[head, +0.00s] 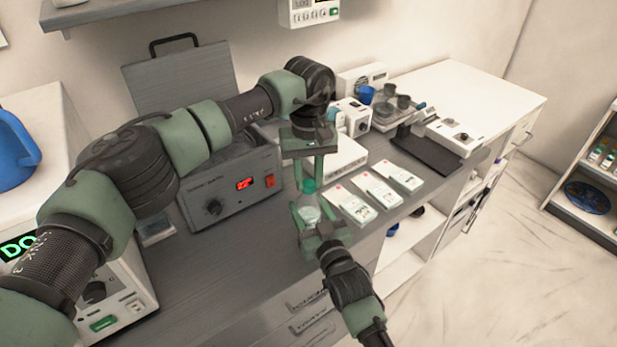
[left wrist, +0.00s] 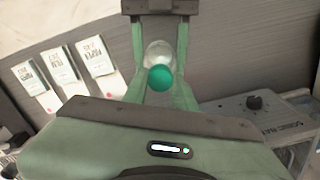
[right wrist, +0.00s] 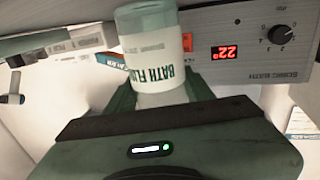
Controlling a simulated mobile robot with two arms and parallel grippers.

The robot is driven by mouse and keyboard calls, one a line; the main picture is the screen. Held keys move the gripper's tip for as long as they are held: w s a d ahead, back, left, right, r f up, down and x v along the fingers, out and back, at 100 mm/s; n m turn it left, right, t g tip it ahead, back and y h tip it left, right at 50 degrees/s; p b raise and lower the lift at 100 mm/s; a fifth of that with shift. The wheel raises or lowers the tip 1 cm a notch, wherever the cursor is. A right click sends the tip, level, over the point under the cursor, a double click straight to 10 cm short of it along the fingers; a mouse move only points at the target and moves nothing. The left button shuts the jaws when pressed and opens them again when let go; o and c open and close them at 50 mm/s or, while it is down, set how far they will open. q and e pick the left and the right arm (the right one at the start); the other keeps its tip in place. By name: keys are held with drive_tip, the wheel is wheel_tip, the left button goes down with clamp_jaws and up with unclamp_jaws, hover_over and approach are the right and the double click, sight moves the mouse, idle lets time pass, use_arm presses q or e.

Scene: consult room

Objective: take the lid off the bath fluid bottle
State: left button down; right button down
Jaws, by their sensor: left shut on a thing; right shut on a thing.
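The bath fluid bottle (head: 309,210) is a clear bottle with a white label and a green lid (head: 309,186). My right gripper (head: 311,217), coming from the front, is shut around its body. The label shows upside down on the bottle in the right wrist view (right wrist: 153,48); the lid is not visible there. My left gripper (head: 309,179) points down from above, its fingers on either side of the lid and shut on it. In the left wrist view the lid (left wrist: 160,78) sits in line over the bottle (left wrist: 158,53); I cannot tell whether a gap separates them.
A grey water bath (head: 228,190) with a red display stands behind left. Flat white packets (head: 375,190) lie on the dark counter (head: 205,270) to the right. Bare counter lies front left.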

use_arm(q)
drive_tip(key=n, duration=0.7)
use_arm(e)
drive_tip(key=shift+f, duration=0.2)
use_arm(q)
drive_tip(key=n, duration=0.7)
drive_tip(key=shift+s, duration=0.1)
drive_tip(key=n, duration=0.6)
drive_tip(key=shift+n, duration=0.4)
drive_tip(key=n, duration=0.6)
drive_tip(key=shift+n, duration=0.4)
use_arm(e)
drive_tip(key=shift+d, duration=0.1)
use_arm(q)
drive_tip(key=n, duration=0.6)
drive_tip(key=shift+d+n, duration=0.1)
drive_tip(key=shift+n, duration=0.3)
drive_tip(key=n, duration=0.9)
drive_tip(key=shift+r, duration=0.1)
drive_tip(key=n, duration=0.6)
drive_tip(key=shift+n, duration=0.3)
